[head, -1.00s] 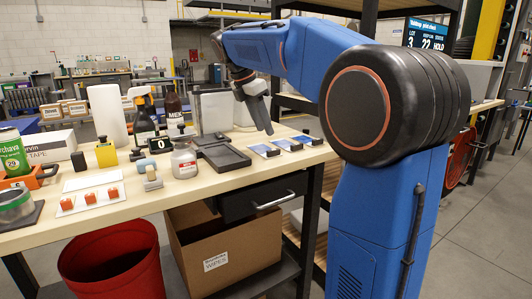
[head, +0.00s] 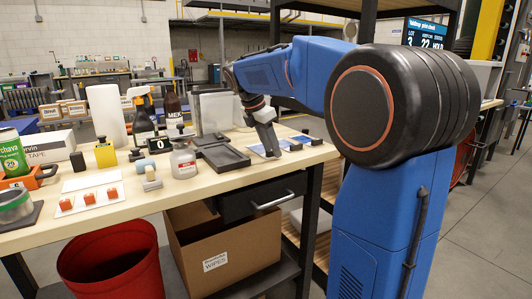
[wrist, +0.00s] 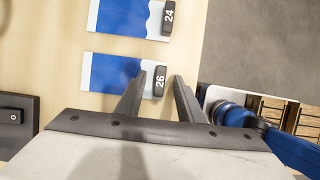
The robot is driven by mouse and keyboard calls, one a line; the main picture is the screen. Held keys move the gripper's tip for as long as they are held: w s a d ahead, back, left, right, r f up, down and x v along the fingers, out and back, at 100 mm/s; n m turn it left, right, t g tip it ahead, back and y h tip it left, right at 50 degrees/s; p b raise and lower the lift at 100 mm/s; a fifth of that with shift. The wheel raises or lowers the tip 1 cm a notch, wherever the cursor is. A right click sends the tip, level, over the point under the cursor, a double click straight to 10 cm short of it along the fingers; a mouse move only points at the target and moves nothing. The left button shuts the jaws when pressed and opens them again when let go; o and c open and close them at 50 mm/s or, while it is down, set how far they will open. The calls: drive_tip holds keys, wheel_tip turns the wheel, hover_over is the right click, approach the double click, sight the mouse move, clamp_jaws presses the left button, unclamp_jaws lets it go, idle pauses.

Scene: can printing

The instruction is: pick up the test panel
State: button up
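Flat blue-and-white panels with black numbered tags lie on the light wooden bench. In the wrist view, the panel tagged 26 (wrist: 110,73) is nearest, and the panel tagged 24 (wrist: 122,17) lies above it, cut by the frame edge. My gripper (wrist: 159,80) is open, one finger on each side of the black 26 tag (wrist: 159,84). Nothing is held. Whether the fingers touch the panel, I cannot tell. In the head view, my gripper (head: 273,154) points down over the panels and partly hides one; another panel (head: 307,140) lies to its right.
A dark tray (head: 224,158) lies left of the panels, with a scale showing 0 (head: 160,144) and bottles beyond. The bench edge is close on the panels' right. A red bin (head: 112,264) and cardboard box (head: 222,250) are below.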

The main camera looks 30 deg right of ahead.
drive_tip(key=shift+c, duration=0.6)
clamp_jaws()
